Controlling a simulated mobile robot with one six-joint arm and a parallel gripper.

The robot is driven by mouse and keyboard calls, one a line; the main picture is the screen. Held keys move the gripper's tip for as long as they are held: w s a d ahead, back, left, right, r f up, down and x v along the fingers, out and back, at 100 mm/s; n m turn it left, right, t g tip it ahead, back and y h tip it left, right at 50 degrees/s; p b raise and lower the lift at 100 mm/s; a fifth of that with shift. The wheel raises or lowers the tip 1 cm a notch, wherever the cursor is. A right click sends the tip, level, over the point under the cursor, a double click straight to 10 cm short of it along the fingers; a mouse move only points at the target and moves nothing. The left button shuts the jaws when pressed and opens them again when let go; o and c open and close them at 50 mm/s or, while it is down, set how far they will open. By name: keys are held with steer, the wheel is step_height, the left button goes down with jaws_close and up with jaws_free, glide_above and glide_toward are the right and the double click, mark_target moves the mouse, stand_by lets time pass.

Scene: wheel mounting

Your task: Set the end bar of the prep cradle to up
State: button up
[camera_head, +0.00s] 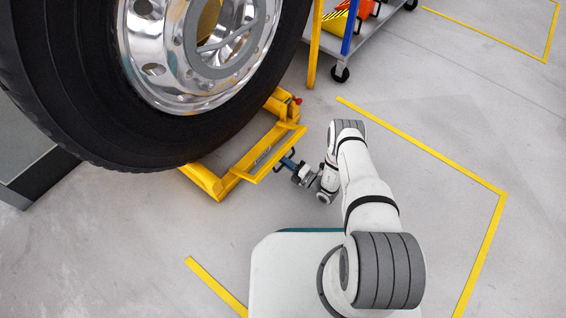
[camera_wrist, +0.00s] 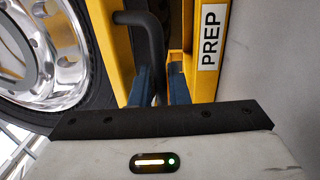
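The yellow prep cradle (camera_head: 207,184) stands on the floor under the big wheel. Its yellow end bar (camera_head: 268,153) runs across the cradle's near right end, low down; its exact tilt is hard to tell. In the wrist view a yellow bar with the PREP label (camera_wrist: 209,55) is close on the right. A black bent handle (camera_wrist: 152,42) comes down between the blue fingers of my gripper (camera_wrist: 160,85). My gripper (camera_head: 290,163) is at the end bar in the head view. Its fingers look apart, one on each side of the handle, with a narrow gap on the right.
The large tyre with its chrome rim (camera_head: 187,60) fills the upper left, over the cradle. A grey cart (camera_head: 372,35) with orange items stands behind. Yellow floor lines (camera_head: 425,146) mark the right side. The floor right of my arm is clear.

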jaws_close()
stand_by(0.3)
